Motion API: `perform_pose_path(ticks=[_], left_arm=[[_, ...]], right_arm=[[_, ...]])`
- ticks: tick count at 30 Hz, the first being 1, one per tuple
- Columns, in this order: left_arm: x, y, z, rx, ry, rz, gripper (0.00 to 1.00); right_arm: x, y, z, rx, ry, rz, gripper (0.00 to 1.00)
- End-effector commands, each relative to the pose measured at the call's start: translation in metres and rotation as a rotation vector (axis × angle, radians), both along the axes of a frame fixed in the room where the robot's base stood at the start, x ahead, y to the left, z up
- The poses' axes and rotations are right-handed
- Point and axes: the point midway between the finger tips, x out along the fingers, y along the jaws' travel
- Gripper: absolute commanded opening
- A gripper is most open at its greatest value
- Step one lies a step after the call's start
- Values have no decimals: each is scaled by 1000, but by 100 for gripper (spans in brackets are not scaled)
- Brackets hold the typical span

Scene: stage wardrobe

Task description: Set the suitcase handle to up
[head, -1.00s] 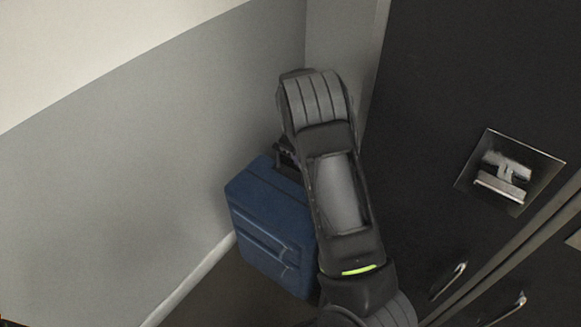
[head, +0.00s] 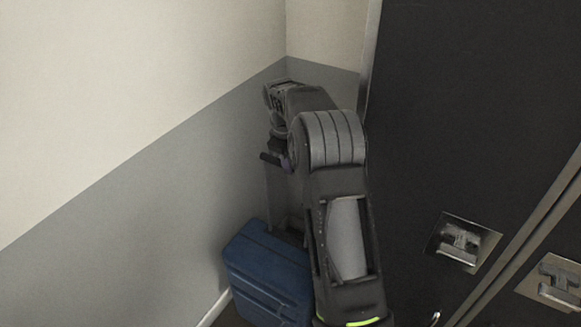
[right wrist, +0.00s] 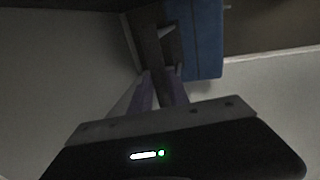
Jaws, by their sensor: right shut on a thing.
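The blue suitcase (head: 265,278) stands upright on the floor in the corner. Its handle (head: 268,157) is drawn out well above the case top on its poles (head: 276,195). My right gripper (head: 284,157) is at the handle's top bar and shut on it; my arm partly hides the grip and the case's right side. In the right wrist view, the suitcase (right wrist: 207,40) shows at the top, past my dim gripper fingers (right wrist: 160,88). My left gripper is not in view.
A grey and cream wall (head: 130,235) stands close on the left and behind. A dark cabinet (head: 450,110) with metal latches (head: 464,242) stands close on the right. My right arm fills the gap between them.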

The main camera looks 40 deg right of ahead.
Motion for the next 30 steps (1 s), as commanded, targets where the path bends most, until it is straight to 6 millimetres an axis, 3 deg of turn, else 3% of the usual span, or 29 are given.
perform_pose_path(ticks=[11, 12, 18, 30], left_arm=[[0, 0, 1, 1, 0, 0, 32], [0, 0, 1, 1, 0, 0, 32], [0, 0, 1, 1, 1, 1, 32], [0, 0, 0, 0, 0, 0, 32]], right_arm=[[2, -2, 7, -5, -8, 0, 0], [2, -2, 7, -6, -9, 0, 25], [1, -1, 5, -4, -5, 0, 41], [1, 1, 10, -2, -5, 1, 43]])
